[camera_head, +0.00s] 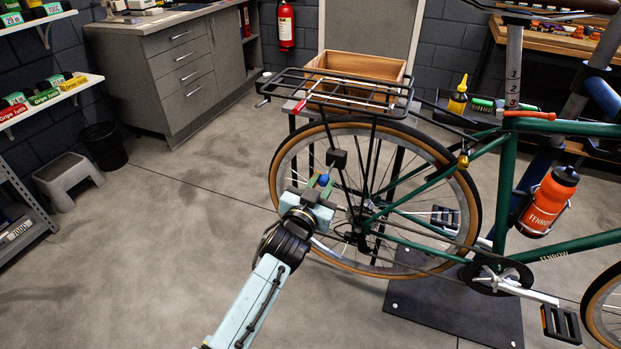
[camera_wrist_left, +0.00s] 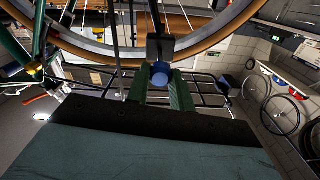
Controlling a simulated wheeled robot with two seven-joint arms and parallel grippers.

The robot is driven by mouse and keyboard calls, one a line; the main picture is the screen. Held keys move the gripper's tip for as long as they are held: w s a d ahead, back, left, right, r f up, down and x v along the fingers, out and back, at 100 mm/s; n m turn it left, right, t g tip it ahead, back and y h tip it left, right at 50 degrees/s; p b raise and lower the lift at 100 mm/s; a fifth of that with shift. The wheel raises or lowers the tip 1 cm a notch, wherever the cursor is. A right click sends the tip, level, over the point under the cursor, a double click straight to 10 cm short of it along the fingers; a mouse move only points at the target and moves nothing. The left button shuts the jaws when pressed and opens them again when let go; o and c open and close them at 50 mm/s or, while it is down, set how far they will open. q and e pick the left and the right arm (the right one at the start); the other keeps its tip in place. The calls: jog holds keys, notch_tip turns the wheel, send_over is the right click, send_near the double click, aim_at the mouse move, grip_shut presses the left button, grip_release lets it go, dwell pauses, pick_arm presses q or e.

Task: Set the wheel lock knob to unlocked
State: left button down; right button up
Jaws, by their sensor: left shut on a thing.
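The wheel lock knob is a small blue knob (camera_head: 323,180) at the left side of the bike's rear wheel, below a small black block (camera_head: 337,159). In the left wrist view the blue knob (camera_wrist_left: 160,72) sits between the two green fingertips, with the black block (camera_wrist_left: 161,47) just behind it. My left gripper (camera_head: 321,183) is shut on the knob; it also shows in the left wrist view (camera_wrist_left: 160,82). I cannot read any lock marking, so the knob's setting does not show. My right gripper is not in view.
The rear wheel's tire (camera_head: 276,180) and spokes are close to my left gripper. A black rear rack (camera_head: 340,84) is above it, with a wooden crate (camera_head: 385,68) behind. A black stand plate (camera_head: 455,310) lies on the floor. The floor to the left is largely clear.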

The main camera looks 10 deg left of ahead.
pick_arm(q)
jog(key=shift+s+f, duration=0.1)
jog(key=shift+f, duration=0.1)
jog(key=c, duration=1.5)
grip_release()
jog(key=o, duration=0.3)
jog(key=shift+r, duration=0.15)
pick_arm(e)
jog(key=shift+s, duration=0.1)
pick_arm(q)
jog(key=shift+s, duration=0.15)
jog(key=shift+s+a, duration=0.1)
jog(key=shift+s, duration=0.15)
jog(key=p, duration=0.3)
send_near(322, 184)
jog(key=s, duration=0.2)
jog(key=s+a, duration=0.1)
jog(key=s, duration=0.1)
jog(key=shift+s, duration=0.2)
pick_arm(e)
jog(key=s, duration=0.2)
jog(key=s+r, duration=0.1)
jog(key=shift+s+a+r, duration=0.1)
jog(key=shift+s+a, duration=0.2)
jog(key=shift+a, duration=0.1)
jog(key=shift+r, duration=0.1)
